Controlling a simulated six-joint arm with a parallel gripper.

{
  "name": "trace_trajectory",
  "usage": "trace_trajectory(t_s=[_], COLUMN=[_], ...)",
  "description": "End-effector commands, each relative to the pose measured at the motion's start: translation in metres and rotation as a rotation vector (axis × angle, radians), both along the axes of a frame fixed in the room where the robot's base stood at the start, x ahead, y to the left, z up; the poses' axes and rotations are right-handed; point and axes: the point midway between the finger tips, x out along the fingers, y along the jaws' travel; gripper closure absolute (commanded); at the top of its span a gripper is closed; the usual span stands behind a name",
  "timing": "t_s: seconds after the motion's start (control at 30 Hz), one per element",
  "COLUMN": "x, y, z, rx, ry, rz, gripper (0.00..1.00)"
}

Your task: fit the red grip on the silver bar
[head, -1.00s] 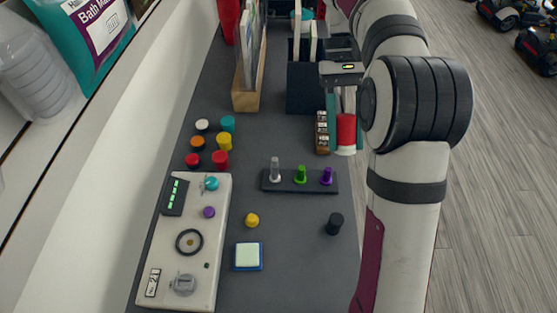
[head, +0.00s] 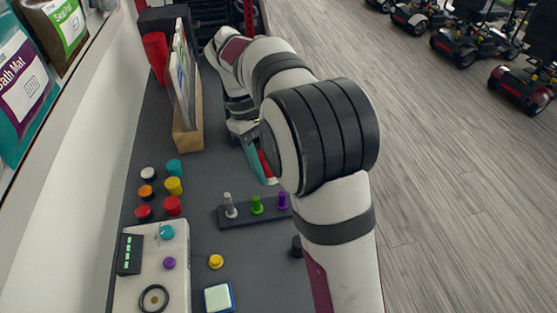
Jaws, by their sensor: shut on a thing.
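The silver bar (head: 230,206) stands upright on the left end of a dark base (head: 245,217), in a row with a green peg (head: 257,206) and a purple peg (head: 282,201). Nothing is on the bar. My gripper (head: 268,172) is up and to the right of the silver bar in the head view, apart from it. Its teal fingers are shut on the red grip (head: 265,163). Only a sliver of the grip shows; my arm hides the rest and the far finger.
Left of the base are several coloured knobs, among them a red one (head: 172,205), and a panel (head: 165,254). A yellow button (head: 215,261) and a square button (head: 218,298) are nearer. A wooden holder (head: 188,140) stands behind. A black knob (head: 296,246) is partly hidden.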

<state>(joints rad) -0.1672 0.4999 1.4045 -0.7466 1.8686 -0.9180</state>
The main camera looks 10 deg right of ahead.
Motion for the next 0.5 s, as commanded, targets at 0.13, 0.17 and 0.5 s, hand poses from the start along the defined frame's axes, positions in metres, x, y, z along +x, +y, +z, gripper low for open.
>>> trace_trajectory(t_s=[0.13, 0.17, 0.5], x=[0.033, 0.039, 0.060], y=[0.050, 0.059, 0.097], z=[-0.041, -0.047, -0.076], rx=[0.144, 0.169, 0.270], ry=[-0.135, -0.155, -0.221], rz=[0.295, 0.335, 0.454], gripper=[1.00, 1.00, 1.00])
